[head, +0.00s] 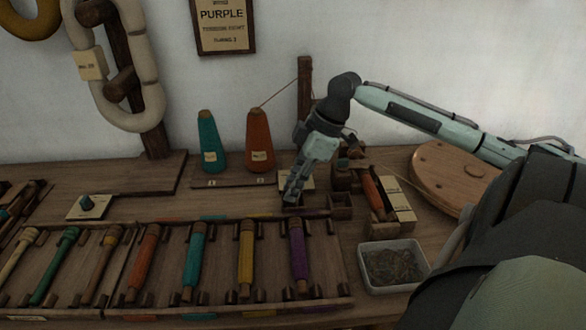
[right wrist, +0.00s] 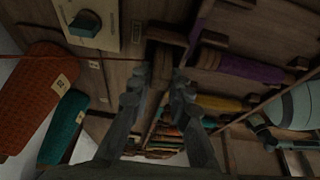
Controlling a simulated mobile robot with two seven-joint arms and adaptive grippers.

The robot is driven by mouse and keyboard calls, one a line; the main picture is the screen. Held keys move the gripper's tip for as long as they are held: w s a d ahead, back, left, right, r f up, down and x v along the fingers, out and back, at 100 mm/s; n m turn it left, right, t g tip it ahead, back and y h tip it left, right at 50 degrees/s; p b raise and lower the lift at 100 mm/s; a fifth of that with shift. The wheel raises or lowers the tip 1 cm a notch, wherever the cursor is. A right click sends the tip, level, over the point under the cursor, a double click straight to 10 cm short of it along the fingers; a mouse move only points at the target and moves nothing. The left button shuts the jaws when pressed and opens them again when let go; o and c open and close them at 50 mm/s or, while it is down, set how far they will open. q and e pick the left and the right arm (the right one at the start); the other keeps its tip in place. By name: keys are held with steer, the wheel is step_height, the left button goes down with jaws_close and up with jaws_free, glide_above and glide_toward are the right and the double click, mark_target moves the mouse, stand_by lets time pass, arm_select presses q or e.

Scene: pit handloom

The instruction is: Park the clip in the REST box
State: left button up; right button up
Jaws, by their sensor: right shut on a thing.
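My right gripper (head: 289,199) points down at the back of the bench, behind the purple bobbin. Its fingers are shut on a small dark brown piece (right wrist: 162,62), which I take for the clip; the fingers hide much of it. I cannot tell whether it touches the wood below. A small open-topped wooden box (head: 341,208) stands just right of the gripper; no REST lettering is readable on it, so I cannot be sure it is the REST box.
Orange (head: 259,142) and teal (head: 208,143) cones stand behind left. A rack with a purple bobbin (head: 298,250) and several others lies in front. A grey tray (head: 393,266) sits front right. A cream plate with a teal knob (right wrist: 86,24) is close to the gripper.

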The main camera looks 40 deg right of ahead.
steer(key=o, duration=1.3)
steer(key=shift+c, duration=0.2)
step_height(320, 180, up, 3)
steer(key=p, duration=0.3)
steer(key=shift+p, duration=0.35)
steer(key=shift+r, duration=2.55)
steer(key=shift+a+f, duration=0.1)
